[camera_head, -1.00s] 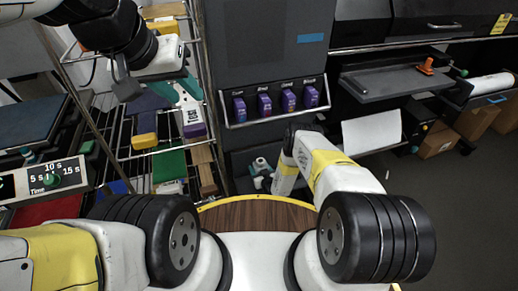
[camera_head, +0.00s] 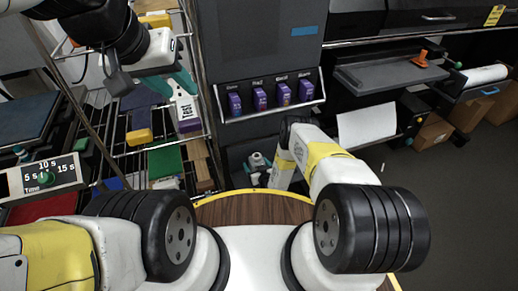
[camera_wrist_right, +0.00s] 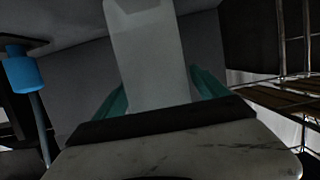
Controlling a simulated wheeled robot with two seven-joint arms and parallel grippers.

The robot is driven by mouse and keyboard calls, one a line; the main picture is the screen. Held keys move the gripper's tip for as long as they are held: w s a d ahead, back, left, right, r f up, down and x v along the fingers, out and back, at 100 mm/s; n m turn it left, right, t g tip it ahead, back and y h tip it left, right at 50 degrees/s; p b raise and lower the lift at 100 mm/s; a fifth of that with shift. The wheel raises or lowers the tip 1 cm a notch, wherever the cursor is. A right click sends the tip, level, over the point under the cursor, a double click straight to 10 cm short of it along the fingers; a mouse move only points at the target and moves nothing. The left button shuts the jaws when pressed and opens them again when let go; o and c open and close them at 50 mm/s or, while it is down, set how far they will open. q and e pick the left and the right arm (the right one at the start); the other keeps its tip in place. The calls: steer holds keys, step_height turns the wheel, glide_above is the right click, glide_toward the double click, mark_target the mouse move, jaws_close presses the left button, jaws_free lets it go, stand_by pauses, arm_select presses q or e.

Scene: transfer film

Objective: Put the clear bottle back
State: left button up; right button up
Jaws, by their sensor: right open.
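My left gripper (camera_head: 182,88), with teal fingers, hangs over the wire rack at upper left.
The wire rack (camera_head: 120,150) at left holds coloured blocks and boards. A timer dial panel (camera_head: 45,178) is at far left. A grey tray shelf (camera_head: 390,75) and a white sheet (camera_head: 366,125) are at right. The floor (camera_head: 470,190) at right is open.

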steer(key=v, duration=1.1)
steer(key=shift+w, duration=0.1)
